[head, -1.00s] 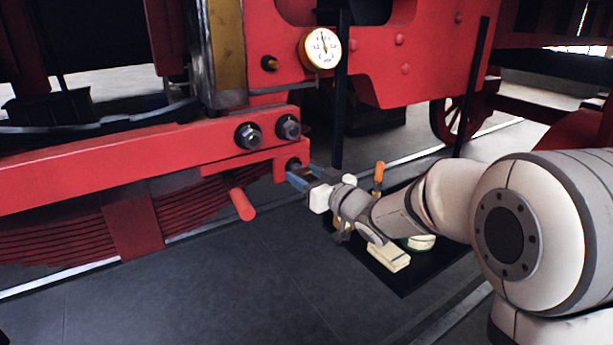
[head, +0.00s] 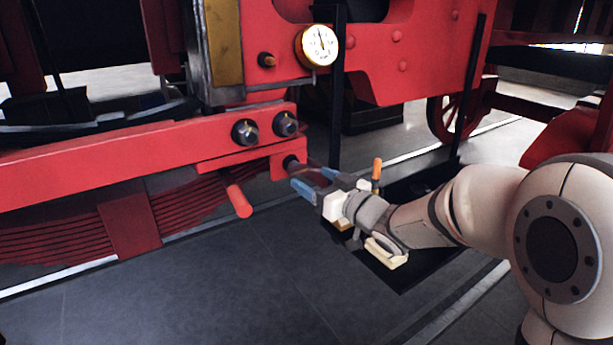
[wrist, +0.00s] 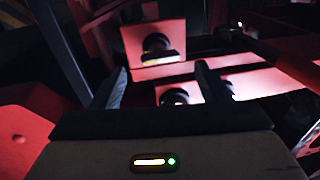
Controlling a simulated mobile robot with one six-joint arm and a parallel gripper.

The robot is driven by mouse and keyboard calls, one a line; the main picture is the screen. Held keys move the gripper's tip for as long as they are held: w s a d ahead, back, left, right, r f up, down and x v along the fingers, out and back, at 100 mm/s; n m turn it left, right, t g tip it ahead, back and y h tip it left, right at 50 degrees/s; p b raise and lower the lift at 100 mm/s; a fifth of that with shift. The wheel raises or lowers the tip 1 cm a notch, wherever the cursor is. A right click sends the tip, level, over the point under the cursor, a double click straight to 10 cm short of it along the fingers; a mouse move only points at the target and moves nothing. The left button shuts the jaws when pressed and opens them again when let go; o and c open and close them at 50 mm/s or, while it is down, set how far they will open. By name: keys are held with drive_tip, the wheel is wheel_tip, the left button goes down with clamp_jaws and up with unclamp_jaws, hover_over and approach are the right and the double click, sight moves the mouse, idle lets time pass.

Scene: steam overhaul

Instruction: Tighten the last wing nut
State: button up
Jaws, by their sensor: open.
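A dark round fastener (head: 291,163) sits at the lower right end of the red beam, under two larger hex nuts (head: 245,132). I cannot make out wing shapes on any of them. My gripper (head: 316,181) is open and empty, its blue-tipped fingers spread just right of and below the lower fastener, apart from it. In the wrist view my gripper's fingers (wrist: 160,85) stand wide apart. A dark fastener (wrist: 175,97) shows between them on a bright red face, and another (wrist: 157,45) shows higher up. The image is dark and I cannot tell which is the wing nut.
A red peg (head: 237,197) juts out left of my gripper. A gauge (head: 317,45) is mounted above, beside a black upright post (head: 338,110). A black mat (head: 405,277) with an orange-handled tool (head: 377,168) lies behind and below my arm. The floor in front is clear.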

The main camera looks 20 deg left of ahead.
drive_tip(key=shift+v, duration=1.7)
drive_tip(key=s+d+f+m+t+h+p, duration=0.1)
drive_tip(key=d+f+m+t+h+p, duration=0.15)
drive_tip(key=d+m+h, duration=1)
drive_tip(key=s+d+f+g+h, duration=0.1)
drive_tip(key=s+d+f+g, duration=0.1)
drive_tip(key=s+d, duration=0.3)
drive_tip(key=s+d+f+n+g+h+p, duration=0.1)
drive_tip(key=s+d+g, duration=0.3)
drive_tip(key=s, duration=0.5)
drive_tip(key=s+d+f+g+h, duration=0.1)
drive_tip(key=s+d+f+g, duration=0.1)
drive_tip(key=s+d+g, duration=0.2)
drive_tip(key=s+d, duration=0.3)
drive_tip(key=s, duration=0.1)
drive_tip(key=shift+f, duration=0.35)
